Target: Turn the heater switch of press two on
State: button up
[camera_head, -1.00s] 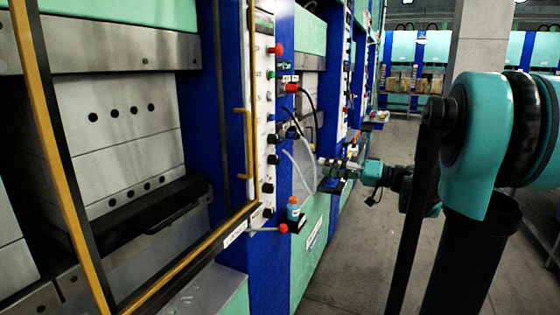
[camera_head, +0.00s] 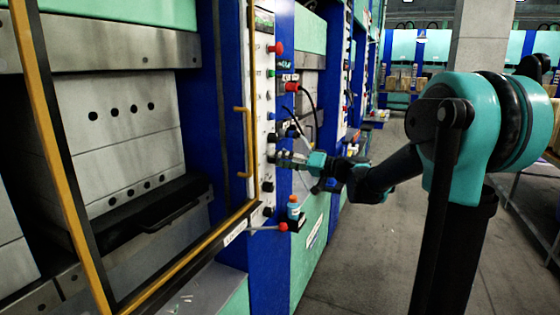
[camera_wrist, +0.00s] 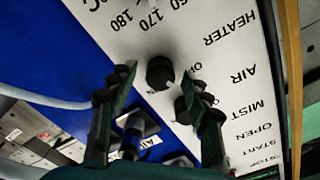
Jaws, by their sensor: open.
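The heater switch (camera_wrist: 160,70) is a round black knob on a white panel (camera_wrist: 120,42), in line with the upside-down HEATER label (camera_wrist: 230,29) in the wrist view. My gripper (camera_wrist: 157,86) is open, with one fingertip on each side of this knob. I cannot tell whether the fingers touch it. In the head view my gripper (camera_head: 279,157) is at the narrow white panel (camera_head: 264,105) on the blue press column. It covers part of the knob row there. The switch's on or off setting is unclear, and no press number is readable.
A second black knob, by the AIR label (camera_wrist: 242,73), is partly behind my right finger. A small bottle (camera_head: 293,208) and a red-ended lever (camera_head: 282,227) are below the gripper. A yellow handle (camera_head: 241,140) stands left of the panel. The floor aisle (camera_head: 365,225) is clear.

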jog(key=shift+a, duration=0.2)
grip_shut()
dwell(0.3)
jog(key=shift+m, duration=0.3)
jog(key=m, duration=1.1)
jog(key=shift+f, duration=0.1)
jog(key=shift+m, duration=0.3)
